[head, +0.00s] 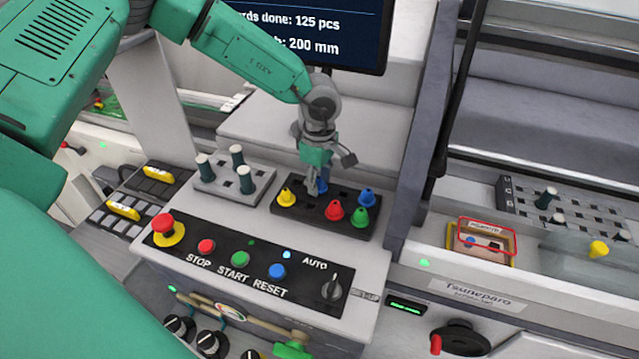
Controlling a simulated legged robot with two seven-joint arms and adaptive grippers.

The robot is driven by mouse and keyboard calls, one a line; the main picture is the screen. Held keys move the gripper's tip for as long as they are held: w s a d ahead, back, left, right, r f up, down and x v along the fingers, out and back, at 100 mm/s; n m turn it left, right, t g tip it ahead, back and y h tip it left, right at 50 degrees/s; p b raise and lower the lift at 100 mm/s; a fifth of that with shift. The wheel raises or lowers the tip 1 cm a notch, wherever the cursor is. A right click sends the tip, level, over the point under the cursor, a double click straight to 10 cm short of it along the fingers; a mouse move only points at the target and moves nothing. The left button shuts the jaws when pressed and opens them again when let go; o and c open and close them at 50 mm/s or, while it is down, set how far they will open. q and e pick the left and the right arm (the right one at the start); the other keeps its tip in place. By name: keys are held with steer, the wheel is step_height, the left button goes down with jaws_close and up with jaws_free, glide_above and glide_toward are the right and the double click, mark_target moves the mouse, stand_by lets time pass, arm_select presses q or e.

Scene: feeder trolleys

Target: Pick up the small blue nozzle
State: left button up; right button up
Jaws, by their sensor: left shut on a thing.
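My left gripper (316,190) reaches down over the black nozzle tray (300,213). Its fingers are shut on a blue nozzle (322,187), of which only a small part shows beside the fingers. I cannot tell whether this nozzle still touches the tray. Another blue nozzle (367,196) stands at the tray's right end. A yellow nozzle (286,197), a red nozzle (335,211) and a green nozzle (359,217) stand in the same tray. My right gripper is not in view.
The control panel (240,270) with STOP, START and RESET buttons lies in front. A dark upright post (412,170) rises to the right. A screen (340,35) hangs behind.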

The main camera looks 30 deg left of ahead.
mark_target(320, 178)
arm_select(q)
step_height(320, 178, up, 10)
steer(key=shift+b, duration=0.35)
stand_by(0.8)
